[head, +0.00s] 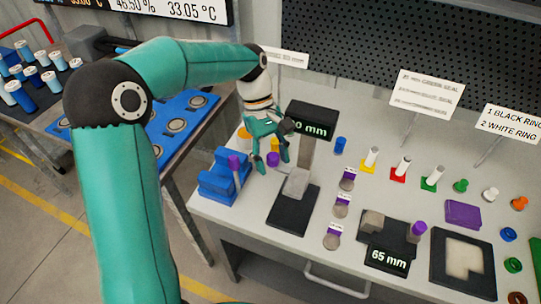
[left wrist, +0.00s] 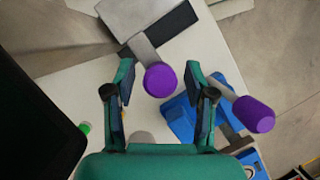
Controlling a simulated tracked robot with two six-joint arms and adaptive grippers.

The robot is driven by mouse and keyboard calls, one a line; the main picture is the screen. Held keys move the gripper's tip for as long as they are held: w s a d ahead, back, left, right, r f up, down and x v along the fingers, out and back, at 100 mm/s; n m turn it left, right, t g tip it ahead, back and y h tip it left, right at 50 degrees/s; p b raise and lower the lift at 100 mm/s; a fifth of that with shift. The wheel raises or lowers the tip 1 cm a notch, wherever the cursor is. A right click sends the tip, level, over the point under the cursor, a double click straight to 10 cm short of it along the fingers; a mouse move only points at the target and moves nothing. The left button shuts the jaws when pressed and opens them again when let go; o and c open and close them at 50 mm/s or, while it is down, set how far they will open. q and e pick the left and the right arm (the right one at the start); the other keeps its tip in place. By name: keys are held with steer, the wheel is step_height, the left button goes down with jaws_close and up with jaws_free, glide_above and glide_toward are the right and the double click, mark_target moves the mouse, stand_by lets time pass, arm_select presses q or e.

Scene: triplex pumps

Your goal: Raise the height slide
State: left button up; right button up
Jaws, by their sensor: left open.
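The height gauge stands on the table with a dark base (head: 292,213), a grey upright column (head: 306,152) and a display (head: 312,118) on top, partly covered, reading "0 mm" at its visible end. Its grey slide block (head: 297,183) sits low on the column. A purple knob (left wrist: 160,79) on a grey stem reaches from the gauge; it also shows in the head view (head: 273,159). My left gripper (head: 271,162) is open, its fingers on either side of the knob. In the left wrist view, the gripper (left wrist: 162,84) shows gaps beside the knob. My right gripper is out of view.
A blue block fixture (head: 222,182) with another purple-topped handle (left wrist: 254,114) stands close left of the gauge. Purple-topped round pieces (head: 341,205) lie to its right. A second gauge reading 65 mm (head: 388,260) and several coloured pegs stand further right.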

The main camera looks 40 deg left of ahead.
arm_select(q)
steer(key=shift+r, duration=0.1)
steer(key=v, duration=1.1)
steer(key=shift+r, duration=0.35)
steer(key=shift+w+a, duration=0.1)
steer(key=shift+a, duration=0.05)
